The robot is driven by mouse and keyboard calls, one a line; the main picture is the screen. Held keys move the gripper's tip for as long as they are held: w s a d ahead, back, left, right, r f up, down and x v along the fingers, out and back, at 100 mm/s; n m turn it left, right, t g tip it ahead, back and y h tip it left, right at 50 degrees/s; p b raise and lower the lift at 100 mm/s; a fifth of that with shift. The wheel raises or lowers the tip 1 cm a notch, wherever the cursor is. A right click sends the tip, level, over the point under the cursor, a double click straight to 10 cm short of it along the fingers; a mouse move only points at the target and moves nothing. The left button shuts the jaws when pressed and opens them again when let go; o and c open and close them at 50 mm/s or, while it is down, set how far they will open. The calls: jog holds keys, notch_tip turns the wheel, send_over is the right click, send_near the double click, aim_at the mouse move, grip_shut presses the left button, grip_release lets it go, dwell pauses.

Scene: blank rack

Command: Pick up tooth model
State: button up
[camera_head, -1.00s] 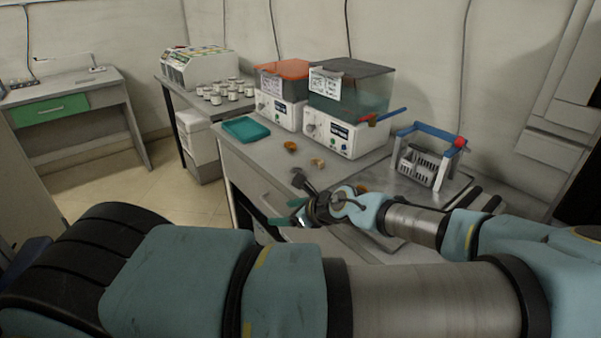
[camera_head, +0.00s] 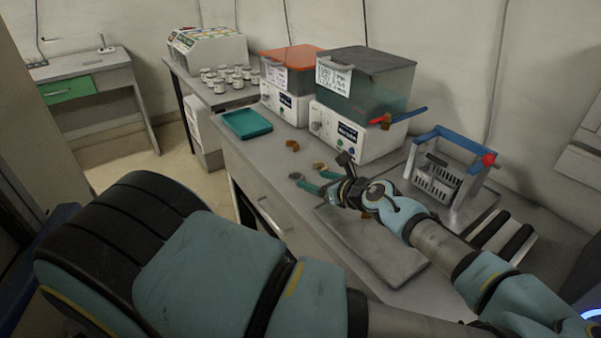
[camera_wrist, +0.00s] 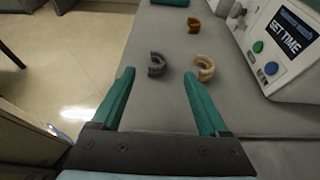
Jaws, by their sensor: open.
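Several tooth models stand on the grey bench. In the wrist view a grey tooth model (camera_wrist: 157,65) lies ahead of my gripper (camera_wrist: 163,88), between the lines of its two green fingers. A beige tooth model (camera_wrist: 204,69) lies ahead of the right finger, and an orange-brown one (camera_wrist: 194,25) is farther off. My gripper is open and empty, apart from all of them. In the head view the gripper (camera_head: 308,182) is at the bench's front edge. The orange-brown model (camera_head: 292,146) and a pale model (camera_head: 319,166) show beyond it.
A teal tray (camera_head: 247,123) is at the bench's far left. Two machines, one orange-lidded (camera_head: 287,104) and one grey-lidded (camera_head: 357,140), stand along the back. A blue-handled basket rack (camera_head: 447,184) and a metal tray (camera_head: 385,255) are at right.

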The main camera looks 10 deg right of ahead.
aim_at(296, 174)
jog(key=shift+x, duration=1.05)
jog(key=p+x, duration=0.3)
jog(key=x, duration=0.1)
jog(key=shift+a, duration=0.2)
jog(key=shift+w+a+f, duration=0.1)
jog(key=shift+w+f, duration=0.25)
jog(key=shift+w, duration=0.05)
grip_shut()
